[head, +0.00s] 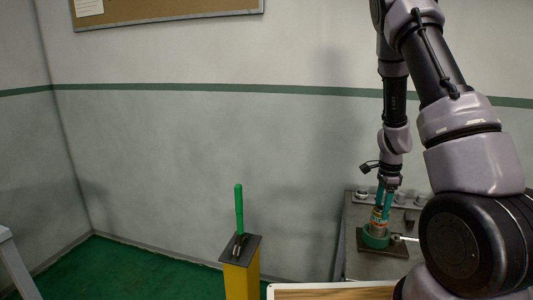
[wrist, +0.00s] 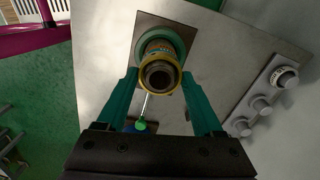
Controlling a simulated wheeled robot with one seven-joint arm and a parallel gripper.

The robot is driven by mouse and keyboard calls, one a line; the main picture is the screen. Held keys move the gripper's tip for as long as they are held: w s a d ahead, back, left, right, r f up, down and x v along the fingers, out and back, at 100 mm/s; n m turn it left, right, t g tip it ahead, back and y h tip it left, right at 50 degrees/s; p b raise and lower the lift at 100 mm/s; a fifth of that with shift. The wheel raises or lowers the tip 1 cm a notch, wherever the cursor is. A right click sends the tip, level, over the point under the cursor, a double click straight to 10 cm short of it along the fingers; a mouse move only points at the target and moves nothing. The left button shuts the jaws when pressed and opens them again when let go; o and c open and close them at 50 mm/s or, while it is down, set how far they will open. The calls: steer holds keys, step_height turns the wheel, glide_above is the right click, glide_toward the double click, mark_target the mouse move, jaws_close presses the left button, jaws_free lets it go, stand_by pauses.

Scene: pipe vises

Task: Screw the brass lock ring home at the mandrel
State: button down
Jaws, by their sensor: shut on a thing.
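The brass lock ring (wrist: 149,86) sits at the mouth of the upright mandrel (wrist: 160,47) in the wrist view, seen from above. My gripper (wrist: 158,76) has its two teal fingers on opposite sides of the ring and is shut on it. In the head view my gripper (head: 383,200) points down over the mandrel, with an orange-brass band (head: 378,222) between the fingers and the green collar (head: 376,239) below. The ring's threads and its seating depth are hidden.
The mandrel stands on a dark plate (wrist: 183,20) on a grey bench (head: 361,265). A thin rod with a green knob (wrist: 140,125) sticks out beside it. A yellow post (head: 240,278) with a green lever (head: 239,208) stands left.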

stand_by(0.3)
steer(key=m, duration=0.4)
steer(key=shift+m, duration=0.3)
steer(key=m, duration=0.3)
steer(key=shift+c, duration=1.4)
jaws_free()
